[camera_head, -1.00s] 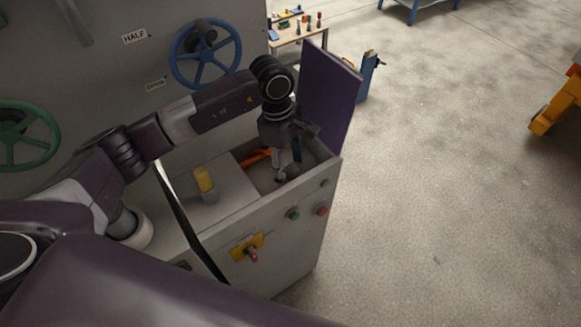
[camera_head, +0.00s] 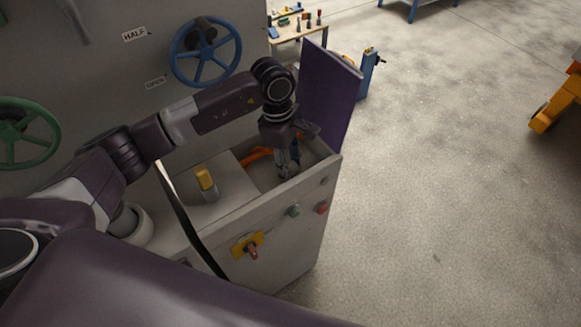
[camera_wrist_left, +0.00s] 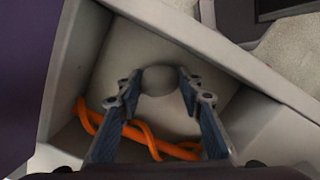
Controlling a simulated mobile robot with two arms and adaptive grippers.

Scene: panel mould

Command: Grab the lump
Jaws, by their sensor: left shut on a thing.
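The lump (camera_wrist_left: 158,80) is a smooth, rounded grey thing inside the grey bin. In the left wrist view it sits between my left gripper's fingertips, with part of its outline blending into the pale bin floor. My left gripper (camera_head: 287,172) points down into the open bin at the right end of the grey cabinet. It is shut on the lump, with a blue-padded finger on each side. In the head view the fingers and bin wall hide the lump. My right gripper is not in view.
An orange cable (camera_wrist_left: 150,137) lies in the bin beside the fingers. Bin walls (camera_wrist_left: 225,52) rise close around the gripper. A raised purple lid (camera_head: 328,95) stands at the bin's far right. A yellow-topped knob (camera_head: 206,182) stands on the cabinet top to the left.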

